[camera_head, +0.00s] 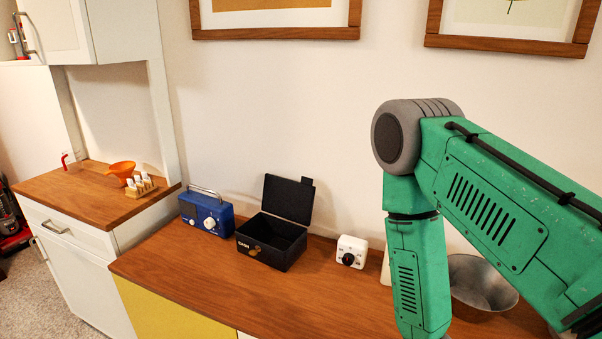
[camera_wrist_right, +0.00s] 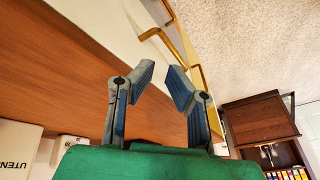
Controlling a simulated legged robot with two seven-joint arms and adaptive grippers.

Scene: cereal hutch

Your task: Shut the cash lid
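The black cash box (camera_head: 262,254) stands on the wooden counter in the head view, with "CASH" lettering on its front. Its lid (camera_head: 289,198) is raised nearly upright at the back, and the dark inside shows. My green right arm comes in from the right in the head view, to the right of the box; its gripper is below the picture there. In the right wrist view my right gripper (camera_wrist_right: 161,80) is open, with nothing between its fingers, near the counter's edge. The cash box is not seen in that view. My left gripper is in neither view.
A blue radio (camera_head: 206,213) stands close left of the box. A white timer (camera_head: 351,252) stands to its right, and a metal bowl (camera_head: 482,283) is behind my arm. The counter (camera_head: 190,270) is clear in front. Brass handles (camera_wrist_right: 172,45) show beside my right gripper.

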